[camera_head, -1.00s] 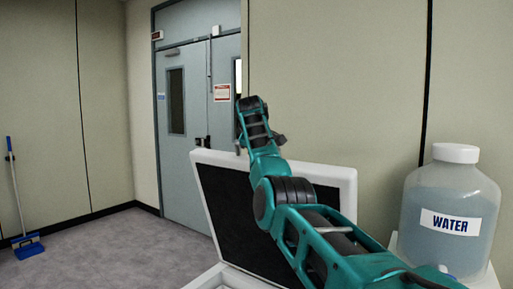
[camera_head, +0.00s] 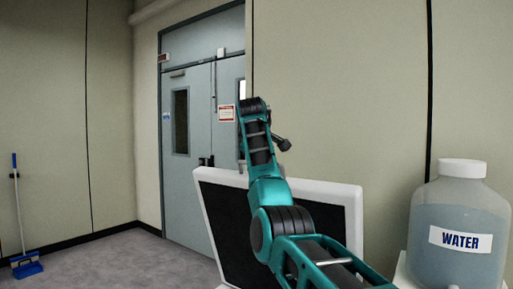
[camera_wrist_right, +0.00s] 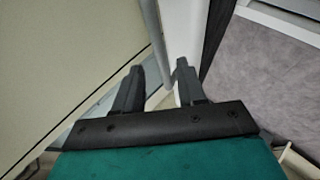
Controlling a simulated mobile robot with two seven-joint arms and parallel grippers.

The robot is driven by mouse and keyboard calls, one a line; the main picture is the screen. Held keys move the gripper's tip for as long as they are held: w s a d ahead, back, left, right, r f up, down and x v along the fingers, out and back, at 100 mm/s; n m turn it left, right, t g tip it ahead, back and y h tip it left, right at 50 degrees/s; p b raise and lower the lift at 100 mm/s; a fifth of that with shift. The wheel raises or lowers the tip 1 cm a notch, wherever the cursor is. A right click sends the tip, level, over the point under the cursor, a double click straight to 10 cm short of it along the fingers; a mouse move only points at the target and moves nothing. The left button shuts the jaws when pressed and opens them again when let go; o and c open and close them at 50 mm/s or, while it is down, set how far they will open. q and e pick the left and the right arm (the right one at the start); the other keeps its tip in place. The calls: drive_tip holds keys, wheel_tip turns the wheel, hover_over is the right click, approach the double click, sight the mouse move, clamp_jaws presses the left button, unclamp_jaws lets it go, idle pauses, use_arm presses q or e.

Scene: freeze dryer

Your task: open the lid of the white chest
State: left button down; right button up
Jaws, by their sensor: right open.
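The white chest's lid (camera_head: 343,193) stands raised and leaning back in the head view, its dark inner panel facing me. The chest body is almost wholly below the picture. My right arm reaches across in front of the lid, covering its middle and part of its top edge. In the right wrist view my right gripper (camera_wrist_right: 159,70) is open with nothing held between its fingers. A white panel with a dark border, apparently the lid (camera_wrist_right: 184,25), shows beyond the fingertips; I cannot tell if they touch. My left gripper is not in view.
A water bottle (camera_head: 460,220) labelled WATER stands on a white surface at the right, close to my right arm. Grey-blue double doors (camera_head: 188,200) are behind the lid. A blue broom (camera_head: 27,268) leans at the left wall. The floor (camera_head: 130,265) between is clear.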

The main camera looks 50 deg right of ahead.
drive_tip(key=v, duration=0.7)
drive_tip(key=shift+a+r+b, duration=0.2)
drive_tip(key=shift+b, duration=0.2)
